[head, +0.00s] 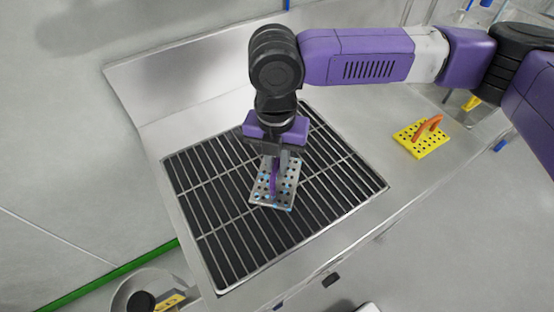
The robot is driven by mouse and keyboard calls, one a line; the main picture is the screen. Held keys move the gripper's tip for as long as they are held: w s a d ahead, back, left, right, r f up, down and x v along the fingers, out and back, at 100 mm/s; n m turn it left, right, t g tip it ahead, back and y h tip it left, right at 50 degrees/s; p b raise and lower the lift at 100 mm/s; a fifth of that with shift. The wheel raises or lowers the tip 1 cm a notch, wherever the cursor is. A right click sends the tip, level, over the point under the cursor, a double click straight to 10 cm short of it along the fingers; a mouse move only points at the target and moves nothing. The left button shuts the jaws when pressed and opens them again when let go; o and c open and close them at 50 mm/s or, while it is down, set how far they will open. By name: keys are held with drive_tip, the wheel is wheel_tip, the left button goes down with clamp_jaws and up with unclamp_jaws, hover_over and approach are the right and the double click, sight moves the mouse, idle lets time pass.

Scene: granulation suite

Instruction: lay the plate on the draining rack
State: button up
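A grey metal plate (286,197) with rows of holes, blue marks and an upright purple handle (273,182) is over the middle of the draining rack (226,240). The rack is a dark basin with metal bars. My gripper (276,166) points down and appears shut on the purple handle; the wrist partly hides its fingers. The plate looks roughly flat and at or just above the bars; I cannot tell whether it touches them. The far edge of the plate is hidden by my gripper.
A yellow perforated plate (423,141) with an orange handle lies on the steel counter (370,150) to the right of the rack. The rack bars around the grey plate are clear. A round container (150,290) stands at the lower left, below the counter.

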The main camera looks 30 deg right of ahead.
drive_tip(key=shift+o, duration=1.3)
drive_tip(key=shift+r, duration=0.1)
wheel_tip(320, 180, up, 12)
drive_tip(key=shift+a, duration=0.1)
